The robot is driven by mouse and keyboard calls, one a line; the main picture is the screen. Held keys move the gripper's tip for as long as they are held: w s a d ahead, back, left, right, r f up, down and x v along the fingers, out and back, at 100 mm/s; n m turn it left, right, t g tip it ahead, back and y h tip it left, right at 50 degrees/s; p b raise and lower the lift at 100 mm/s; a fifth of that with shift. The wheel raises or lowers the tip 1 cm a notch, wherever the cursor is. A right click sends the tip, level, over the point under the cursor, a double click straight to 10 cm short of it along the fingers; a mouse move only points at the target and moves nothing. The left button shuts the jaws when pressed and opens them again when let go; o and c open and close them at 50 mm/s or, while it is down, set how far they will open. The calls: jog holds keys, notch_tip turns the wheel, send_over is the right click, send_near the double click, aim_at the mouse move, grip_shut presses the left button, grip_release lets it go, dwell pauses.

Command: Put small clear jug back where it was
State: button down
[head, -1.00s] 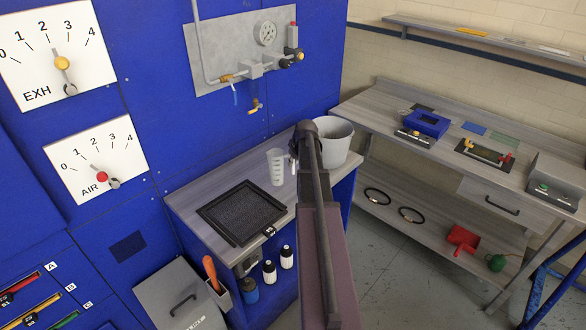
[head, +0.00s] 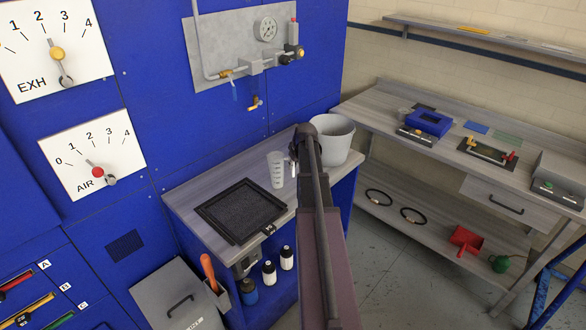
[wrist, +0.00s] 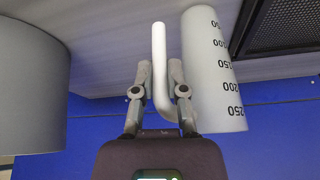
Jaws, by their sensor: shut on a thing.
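The small clear jug (head: 276,170) is a pale, upright measuring jug with graduation marks, seen above the counter between the black mesh tray and the grey bucket. In the wrist view the jug (wrist: 212,70) shows black numbers, with its white handle (wrist: 160,75) between my fingers. My gripper (wrist: 160,85) is shut on that handle. In the head view my arm covers most of the gripper (head: 292,158). I cannot tell whether the jug's base touches the counter (head: 190,190).
The grey bucket (head: 332,140) stands close to the right of my gripper. The black mesh tray (head: 241,210) lies at the left front of the counter. A blue machine wall with a pipe panel (head: 240,45) rises behind. A workbench (head: 380,115) stands at the right.

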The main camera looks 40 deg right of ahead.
jog(key=shift+f, duration=0.2)
jog(key=c, duration=0.7)
grip_release()
jog(key=shift+r, duration=0.15)
jog(key=p+v, duration=1.1)
jog(key=v, duration=0.1)
jog(key=shift+r, duration=0.1)
jog(key=shift+w+a, duration=0.1)
dwell(0.8)
